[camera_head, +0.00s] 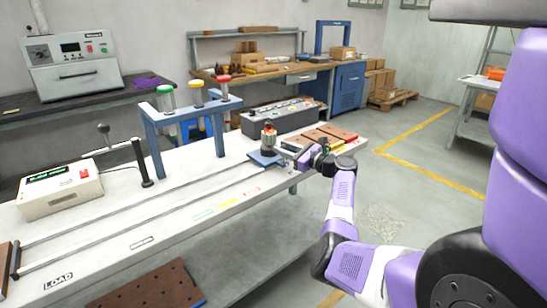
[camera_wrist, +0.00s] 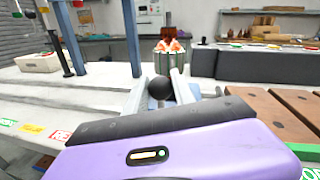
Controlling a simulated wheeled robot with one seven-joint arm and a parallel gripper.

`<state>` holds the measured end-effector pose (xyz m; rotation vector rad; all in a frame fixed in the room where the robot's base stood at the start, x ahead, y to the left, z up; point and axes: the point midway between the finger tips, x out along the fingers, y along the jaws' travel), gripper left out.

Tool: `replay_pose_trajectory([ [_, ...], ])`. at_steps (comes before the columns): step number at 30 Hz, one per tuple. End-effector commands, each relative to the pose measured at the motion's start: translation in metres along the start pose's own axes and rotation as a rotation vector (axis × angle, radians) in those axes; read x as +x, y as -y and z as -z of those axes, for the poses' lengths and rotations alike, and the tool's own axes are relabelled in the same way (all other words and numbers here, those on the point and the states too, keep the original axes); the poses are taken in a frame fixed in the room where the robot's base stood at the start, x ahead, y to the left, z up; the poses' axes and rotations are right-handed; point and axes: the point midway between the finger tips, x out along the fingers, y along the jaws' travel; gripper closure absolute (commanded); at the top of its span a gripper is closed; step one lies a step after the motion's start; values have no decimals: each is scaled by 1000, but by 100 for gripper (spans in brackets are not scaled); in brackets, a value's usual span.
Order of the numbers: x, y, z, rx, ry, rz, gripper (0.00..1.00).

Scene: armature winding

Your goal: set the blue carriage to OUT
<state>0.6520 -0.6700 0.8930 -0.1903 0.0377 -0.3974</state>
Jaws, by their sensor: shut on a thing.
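The blue carriage (camera_head: 262,159) sits on two rails near the right end of the white bench, past the red label. It carries an upright armature with an orange top (camera_head: 269,137), which also shows in the wrist view (camera_wrist: 170,46). My gripper (camera_head: 299,154) reaches in from the right, beside the carriage. In the wrist view its two fingers (camera_wrist: 160,84) are closed around a round black knob (camera_wrist: 160,89) in front of the carriage. The fingers and knob hide most of the carriage there.
The rails (camera_head: 130,215) run left to a LOAD label (camera_head: 58,281); green, yellow and red labels line the front edge. Brown blocks (camera_head: 325,135) lie right of the carriage. A control box (camera_head: 60,188) stands left.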

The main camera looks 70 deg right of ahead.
Motion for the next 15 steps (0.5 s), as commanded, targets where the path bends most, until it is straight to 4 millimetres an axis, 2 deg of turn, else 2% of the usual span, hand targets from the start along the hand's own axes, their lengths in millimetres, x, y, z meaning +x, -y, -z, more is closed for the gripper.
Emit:
replay_pose_trajectory([
  [6,-4,21,5,0,0,0,100],
  [15,-5,30,6,-1,-1,-1,100],
])
